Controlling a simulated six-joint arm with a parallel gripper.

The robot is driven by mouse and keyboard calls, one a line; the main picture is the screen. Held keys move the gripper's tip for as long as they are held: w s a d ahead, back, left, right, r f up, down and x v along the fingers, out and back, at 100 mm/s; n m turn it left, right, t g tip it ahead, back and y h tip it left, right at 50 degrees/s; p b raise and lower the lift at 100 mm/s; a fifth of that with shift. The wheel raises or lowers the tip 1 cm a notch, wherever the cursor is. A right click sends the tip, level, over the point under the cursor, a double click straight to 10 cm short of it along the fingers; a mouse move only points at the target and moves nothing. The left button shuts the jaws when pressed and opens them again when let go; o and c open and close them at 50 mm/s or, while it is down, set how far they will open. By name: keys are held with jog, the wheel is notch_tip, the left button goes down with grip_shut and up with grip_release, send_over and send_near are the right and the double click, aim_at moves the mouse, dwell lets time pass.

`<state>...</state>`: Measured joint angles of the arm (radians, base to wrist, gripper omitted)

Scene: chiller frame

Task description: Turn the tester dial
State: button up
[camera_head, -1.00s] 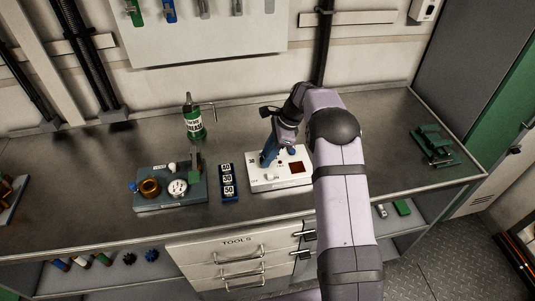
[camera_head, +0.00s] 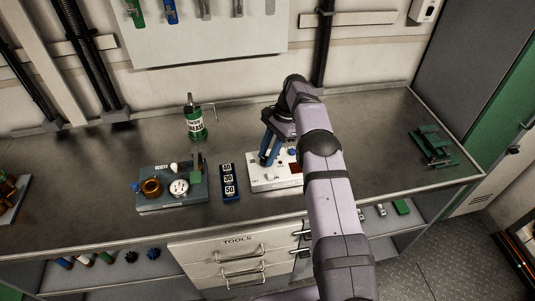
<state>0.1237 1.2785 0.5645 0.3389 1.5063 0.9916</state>
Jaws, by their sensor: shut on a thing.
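The tester is a white box (camera_head: 262,184) on the bench, right of the middle, with a blue knob (camera_head: 292,152) at its back edge and a reddish-brown window, now partly hidden by my arm. My gripper (camera_head: 267,163) points down over the tester's left part, its blue fingers close to the top face. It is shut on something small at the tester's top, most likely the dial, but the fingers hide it.
A dark blue block with numbers (camera_head: 229,182) stands just left of the tester. Further left is a grey fixture (camera_head: 172,203) with a copper ring and a white gauge. A green rack (camera_head: 433,146) sits at the right; the bench between is clear.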

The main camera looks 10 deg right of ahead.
dwell(0.3)
jog(key=o, duration=1.1)
jog(key=shift+c, duration=0.2)
jog(key=shift+r, duration=0.1)
jog(key=shift+r+b, duration=0.4)
jog(key=shift+r, duration=0.1)
notch_tip(320, 180, up, 9)
jog(key=p, duration=0.1)
